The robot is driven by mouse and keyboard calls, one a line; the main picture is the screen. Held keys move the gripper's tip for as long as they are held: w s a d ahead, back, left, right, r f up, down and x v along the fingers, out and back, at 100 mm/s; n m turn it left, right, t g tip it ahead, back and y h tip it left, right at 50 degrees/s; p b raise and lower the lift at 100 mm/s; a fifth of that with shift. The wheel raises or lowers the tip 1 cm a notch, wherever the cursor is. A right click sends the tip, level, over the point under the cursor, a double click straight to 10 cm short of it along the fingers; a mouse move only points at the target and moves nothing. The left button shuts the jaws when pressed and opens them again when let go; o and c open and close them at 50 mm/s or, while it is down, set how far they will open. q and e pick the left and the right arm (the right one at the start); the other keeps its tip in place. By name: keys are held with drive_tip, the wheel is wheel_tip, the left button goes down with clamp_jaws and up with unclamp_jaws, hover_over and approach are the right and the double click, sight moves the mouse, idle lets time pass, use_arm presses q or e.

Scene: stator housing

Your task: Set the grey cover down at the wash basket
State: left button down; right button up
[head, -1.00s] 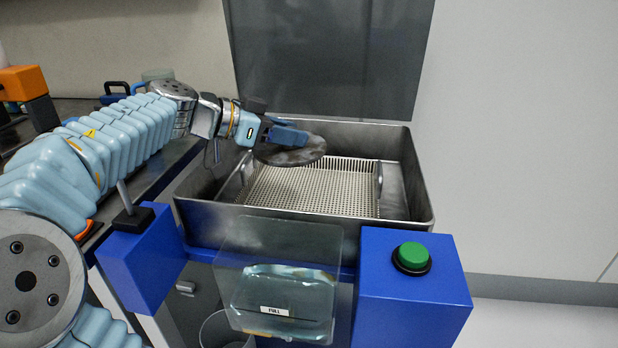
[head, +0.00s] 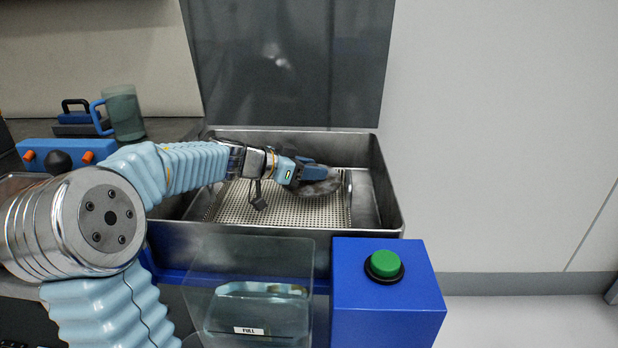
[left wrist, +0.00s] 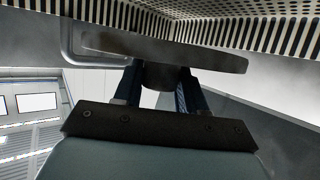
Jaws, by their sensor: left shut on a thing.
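The grey cover (head: 323,187) is a round, smudged disc in the head view, held inside the washer tub over the right part of the wash basket. My left gripper (head: 315,173) is shut on it. In the left wrist view the cover (left wrist: 165,52) shows edge-on, with the fingers (left wrist: 160,85) closed on a short dark boss on it. The wash basket (head: 250,206) is a pale perforated tray in the tub. Its slotted wall also shows in the left wrist view (left wrist: 260,33). I cannot tell whether the cover touches the basket. My right gripper is not in view.
The steel tub (head: 385,200) has raised walls around the basket, and its dark lid (head: 285,65) stands open behind. A blue box with a green button (head: 384,264) is at front right. A clear panel (head: 250,285) hangs in front. A mug (head: 124,112) stands at back left.

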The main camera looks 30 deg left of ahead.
sight(301, 181)
use_arm(q)
drive_tip(key=shift+f, duration=1.1)
drive_tip(key=shift+s+f, duration=0.1)
drive_tip(key=shift+f, duration=0.25)
drive_tip(key=shift+f, duration=0.25)
drive_tip(key=c, duration=0.6)
unclamp_jaws()
drive_tip(key=shift+f, duration=0.1)
drive_tip(key=shift+c, duration=0.2)
drive_tip(key=r+v, duration=0.1)
drive_tip(key=v, duration=1.1)
drive_tip(key=shift+r, duration=0.25)
